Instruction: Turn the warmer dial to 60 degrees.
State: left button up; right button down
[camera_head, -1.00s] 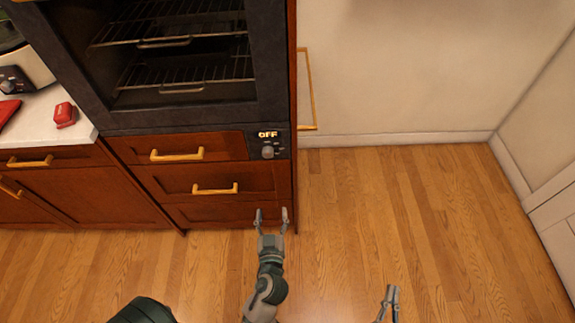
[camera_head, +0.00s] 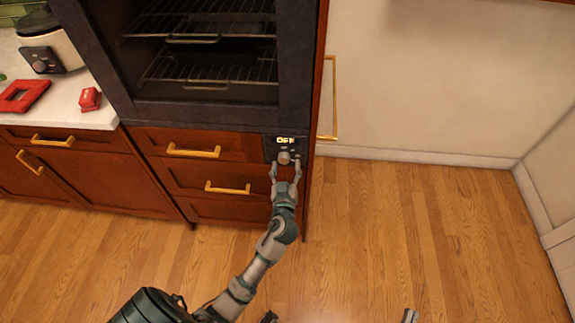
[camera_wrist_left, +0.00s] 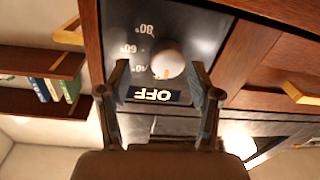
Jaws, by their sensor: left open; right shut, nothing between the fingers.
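The warmer dial (camera_head: 285,157) is a round light knob on the black panel (camera_head: 268,148) below the oven. The display (camera_head: 286,141) above it reads OFF. In the left wrist view the dial (camera_wrist_left: 168,60) appears upside down, with marks 40, 60 and 80 beside it and a small orange mark on its edge near the display (camera_wrist_left: 153,95). My left gripper (camera_head: 286,170) is open, its fingers (camera_wrist_left: 161,75) on either side of the dial; contact cannot be told. My right gripper (camera_head: 410,315) is shut, only its tip showing at the bottom edge.
The oven with wire racks (camera_head: 205,65) stands above wooden drawers with yellow handles (camera_head: 193,151). A counter (camera_head: 60,113) at the left holds a cooker (camera_head: 50,45) and red items (camera_head: 90,99). The floor (camera_head: 430,220) to the right is clear.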

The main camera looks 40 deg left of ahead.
aim_at(280, 162)
pick_arm(q)
jog(key=shift+w+a+f, duration=0.15)
jog(key=shift+w+a, duration=0.05)
jog(key=shift+a, duration=0.45)
jog(key=shift+w+a+f, duration=0.15)
jog(key=shift+w+a, duration=0.05)
jog(key=shift+a, duration=0.6)
jog(key=shift+d+r, duration=0.1)
jog(key=shift+d, duration=0.4)
jog(key=shift+c, duration=0.2)
jog(key=shift+d+r, duration=0.2)
jog(key=shift+d, duration=0.45)
jog(key=c, duration=1.1)
jog(key=shift+s+a, duration=0.1)
jog(key=shift+a, duration=0.3)
jog(key=shift+a+f, duration=0.1)
jog(key=shift+a, duration=0.05)
jog(key=shift+d, duration=0.25)
pick_arm(e)
jog(key=shift+a+r, duration=0.2)
jog(key=shift+a, duration=0.4)
